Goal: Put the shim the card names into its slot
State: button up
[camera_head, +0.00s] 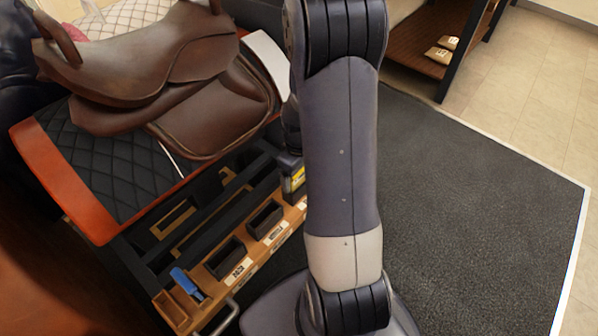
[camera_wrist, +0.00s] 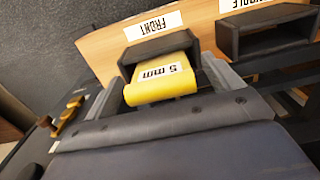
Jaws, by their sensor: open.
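In the wrist view, a yellow shim (camera_wrist: 160,82) marked "5 mm" sits in the mouth of the dark slot holder labelled FRONT (camera_wrist: 152,27), with its near end sticking out. My gripper (camera_wrist: 166,88) is open, one finger on each side of the shim's near end. I cannot tell how deep the shim sits. The head view shows the shim's yellow (camera_head: 297,181) beside my arm, which hides most of the gripper. A second dark slot holder, labelled MIDDLE (camera_wrist: 265,35), looks empty. No card naming a shim is readable.
A brown saddle (camera_head: 150,55) rests on a quilted black pad above the wooden rail (camera_head: 215,262) with the slots. A blue-handled item (camera_head: 186,281) lies at the rail's near end. A dark mat (camera_head: 450,190) covers clear floor at right.

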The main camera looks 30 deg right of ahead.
notch_tip(320, 180, up, 11)
jog(key=shift+f+p, duration=0.2)
jog(key=shift+p, duration=1)
jog(key=shift+f, duration=0.1)
notch_tip(320, 180, down, 11)
jog(key=b, duration=0.3)
jog(key=shift+f, duration=0.1)
notch_tip(320, 180, up, 3)
jog(key=shift+f+p, duration=0.1)
jog(key=shift+p, duration=1)
jog(key=shift+r+p, duration=0.35)
jog(key=shift+r, duration=0.1)
jog(key=shift+f, duration=0.15)
